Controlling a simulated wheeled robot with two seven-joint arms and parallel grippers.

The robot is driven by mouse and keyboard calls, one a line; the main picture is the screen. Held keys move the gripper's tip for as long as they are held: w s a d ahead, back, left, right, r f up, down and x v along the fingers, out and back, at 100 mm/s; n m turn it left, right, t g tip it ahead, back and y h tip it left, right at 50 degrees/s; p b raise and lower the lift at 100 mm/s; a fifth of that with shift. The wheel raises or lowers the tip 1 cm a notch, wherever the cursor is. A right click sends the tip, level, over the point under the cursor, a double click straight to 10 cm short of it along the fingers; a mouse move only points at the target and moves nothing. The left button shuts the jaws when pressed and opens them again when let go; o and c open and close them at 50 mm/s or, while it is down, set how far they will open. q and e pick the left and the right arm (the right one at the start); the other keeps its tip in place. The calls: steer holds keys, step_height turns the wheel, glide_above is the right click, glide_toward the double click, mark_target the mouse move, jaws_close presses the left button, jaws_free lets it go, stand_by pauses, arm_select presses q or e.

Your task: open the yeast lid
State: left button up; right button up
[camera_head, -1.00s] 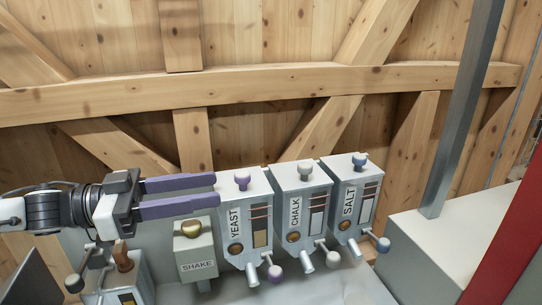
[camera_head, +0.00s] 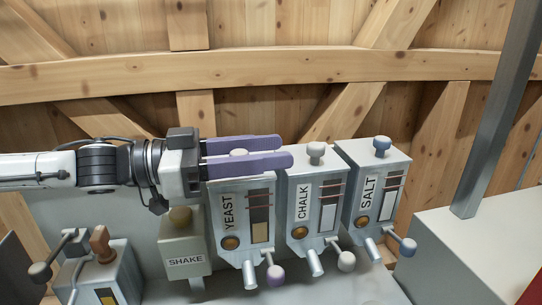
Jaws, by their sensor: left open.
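The yeast dispenser (camera_head: 243,200) is a grey box labelled YEAST, left of the chalk and salt dispensers. Its lid is on top, mostly hidden behind my fingers. The lid's knob (camera_head: 239,152) shows only as a small pale top between the two purple fingers. My left gripper (camera_head: 286,150) comes in from the left, with its fingers level and open over the yeast lid. One finger passes behind the knob and one in front. The fingertips reach beyond the knob towards the chalk dispenser. I cannot tell whether a finger touches the knob. My right gripper is not in view.
The chalk dispenser (camera_head: 312,220) and salt dispenser (camera_head: 374,190) stand close on the right, each with a lid knob. A SHAKE box (camera_head: 186,256) is below my left gripper. A lever box (camera_head: 105,280) stands at lower left. A wooden wall is behind, and a grey post (camera_head: 497,115) rises at right.

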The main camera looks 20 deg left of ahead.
arm_select(q)
steer(key=shift+c, duration=0.3)
jaws_close()
steer(key=shift+r, duration=0.1)
